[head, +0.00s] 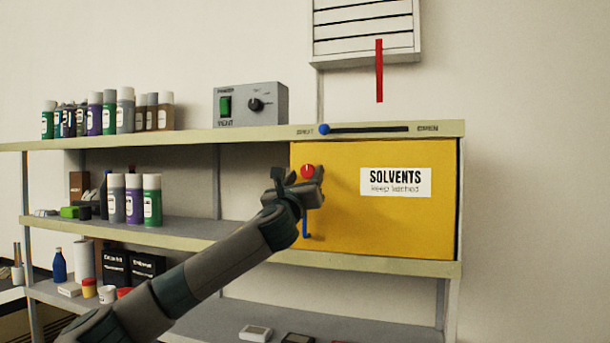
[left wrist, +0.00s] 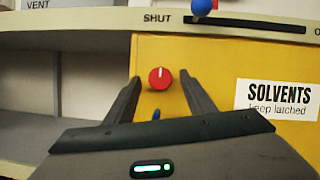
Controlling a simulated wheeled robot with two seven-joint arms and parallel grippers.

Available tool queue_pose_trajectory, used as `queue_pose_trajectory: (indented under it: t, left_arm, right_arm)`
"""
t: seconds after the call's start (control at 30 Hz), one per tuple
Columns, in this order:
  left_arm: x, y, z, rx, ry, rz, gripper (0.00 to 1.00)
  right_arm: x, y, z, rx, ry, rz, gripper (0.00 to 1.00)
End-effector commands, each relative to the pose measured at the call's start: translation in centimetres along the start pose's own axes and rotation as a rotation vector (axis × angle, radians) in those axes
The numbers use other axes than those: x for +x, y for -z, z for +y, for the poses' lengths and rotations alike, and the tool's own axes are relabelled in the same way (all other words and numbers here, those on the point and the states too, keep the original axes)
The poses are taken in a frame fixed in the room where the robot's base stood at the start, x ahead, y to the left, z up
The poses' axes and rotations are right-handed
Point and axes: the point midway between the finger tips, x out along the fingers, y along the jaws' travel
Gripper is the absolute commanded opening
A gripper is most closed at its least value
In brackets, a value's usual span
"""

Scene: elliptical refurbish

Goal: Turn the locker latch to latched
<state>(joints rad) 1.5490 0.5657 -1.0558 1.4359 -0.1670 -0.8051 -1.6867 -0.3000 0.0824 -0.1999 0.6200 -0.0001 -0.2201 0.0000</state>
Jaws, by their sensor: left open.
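The yellow locker (head: 390,215) with a "SOLVENTS keep latched" label (head: 395,182) sits in the shelf bay at the right. Its latch is a round red knob (head: 307,171) with a white mark, near the door's upper left corner. In the left wrist view the red knob (left wrist: 161,78) shows between my open fingers, its white mark pointing about straight up. My left gripper (head: 307,188) is open in front of the knob; I cannot tell whether it touches. A blue handle (head: 306,228) hangs below, partly hidden by the gripper. My right gripper is not in view.
A slider with a blue ball (head: 324,129) runs along the shelf edge above the locker, at the SHUT end. A grey control box (head: 250,104) and several bottles (head: 108,115) stand on the top shelf. A red strip (head: 379,70) hangs from the wall vent (head: 365,30).

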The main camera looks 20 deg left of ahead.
Motion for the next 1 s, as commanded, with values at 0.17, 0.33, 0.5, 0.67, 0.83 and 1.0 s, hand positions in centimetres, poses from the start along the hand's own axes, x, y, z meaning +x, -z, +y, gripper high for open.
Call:
queue_pose_trajectory:
  t: [0.17,0.33,0.5,0.67,0.83,1.0]
  left_arm:
    - [0.0,0.0,0.0,0.0,0.0,0.0,0.45]
    - [0.0,0.0,0.0,0.0,0.0,0.0,0.08]
    - [0.0,0.0,0.0,-0.002,-0.002,0.0,0.08]
    - [0.0,0.1,0.0,-0.021,-0.01,0.0,0.08]
    - [-0.1,0.1,-0.1,-0.073,-0.03,0.0,0.08]
    - [-0.1,0.2,-0.2,-0.165,-0.068,0.001,0.08]
  right_arm:
    - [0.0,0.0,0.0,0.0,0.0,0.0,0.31]
    - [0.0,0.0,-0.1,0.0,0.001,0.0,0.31]
    - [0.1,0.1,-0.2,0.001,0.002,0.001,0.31]
    - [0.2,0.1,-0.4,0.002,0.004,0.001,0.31]
    - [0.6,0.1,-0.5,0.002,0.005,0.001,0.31]
    - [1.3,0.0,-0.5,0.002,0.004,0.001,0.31]
